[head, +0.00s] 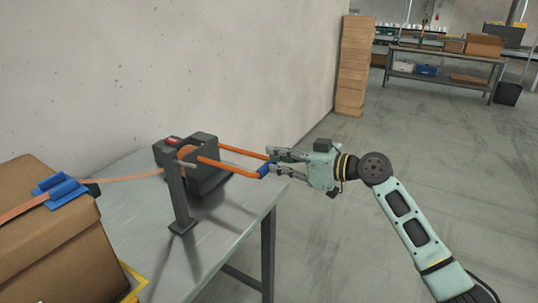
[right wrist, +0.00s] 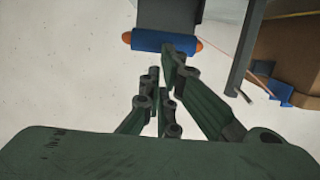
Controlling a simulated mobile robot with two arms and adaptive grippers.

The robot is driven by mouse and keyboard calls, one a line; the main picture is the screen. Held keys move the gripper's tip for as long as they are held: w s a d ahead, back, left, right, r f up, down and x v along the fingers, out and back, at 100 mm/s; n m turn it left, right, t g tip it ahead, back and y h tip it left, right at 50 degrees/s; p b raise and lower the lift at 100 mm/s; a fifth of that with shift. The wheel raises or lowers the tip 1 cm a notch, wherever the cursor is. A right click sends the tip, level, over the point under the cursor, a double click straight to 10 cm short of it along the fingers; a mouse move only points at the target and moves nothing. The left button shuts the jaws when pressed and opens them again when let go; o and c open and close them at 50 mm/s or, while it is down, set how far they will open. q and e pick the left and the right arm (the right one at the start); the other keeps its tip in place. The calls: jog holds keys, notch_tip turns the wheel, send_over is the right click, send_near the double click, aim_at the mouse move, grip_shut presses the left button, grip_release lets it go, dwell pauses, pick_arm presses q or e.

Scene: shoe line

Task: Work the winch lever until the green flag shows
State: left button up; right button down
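The dark winch (head: 207,178) stands on the metal table in the head view. A small red patch shows on its top (head: 173,140); no green flag is visible. Its orange lever (head: 232,167) sticks out to the right, roughly level, ending in a blue cross grip (head: 264,170). My right gripper (head: 272,161) is at the lever's end with its fingers apart. In the right wrist view the blue grip (right wrist: 150,41) lies just beyond the fingers, and one fingertip overlaps it; I cannot tell whether they touch. My left gripper is not in view.
An orange strap (head: 130,178) runs from the winch to a brown box (head: 50,245) with blue corner guards (head: 62,189). The table (head: 225,232) has its right edge under the lever. A wall rises behind; the floor to the right is open.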

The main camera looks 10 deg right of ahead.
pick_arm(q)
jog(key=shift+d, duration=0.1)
pick_arm(e)
jog(key=v, duration=1)
jog(key=shift+r, duration=0.3)
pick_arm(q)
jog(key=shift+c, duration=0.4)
pick_arm(e)
jog(key=shift+w, duration=0.1)
